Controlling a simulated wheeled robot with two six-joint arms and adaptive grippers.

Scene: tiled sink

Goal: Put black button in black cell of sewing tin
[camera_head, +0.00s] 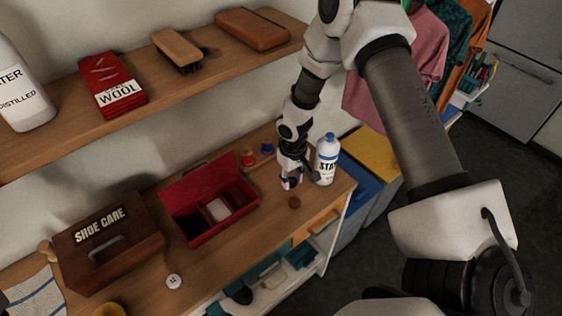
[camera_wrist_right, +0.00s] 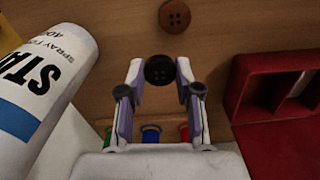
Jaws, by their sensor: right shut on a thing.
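The red sewing tin (camera_head: 229,224) stands open on the wooden worktop, its lid raised at the back. Inside I see a dark cell on the left, a pale middle cell and a reddish cell on the right. My right gripper (camera_head: 291,184) is right of the tin, low over the worktop. In the right wrist view, the right gripper (camera_wrist_right: 160,72) is shut on the black button (camera_wrist_right: 159,70), held between its fingertips. Part of the tin (camera_wrist_right: 238,85) shows there at the right edge. My left gripper is not in view.
A spray starch bottle (camera_head: 327,160) stands close beside my right gripper. A brown button (camera_head: 294,203) lies in front of it, and red and blue spools (camera_head: 248,158) stand behind. A white button (camera_head: 173,281) and shoe care box (camera_head: 110,245) are to the left.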

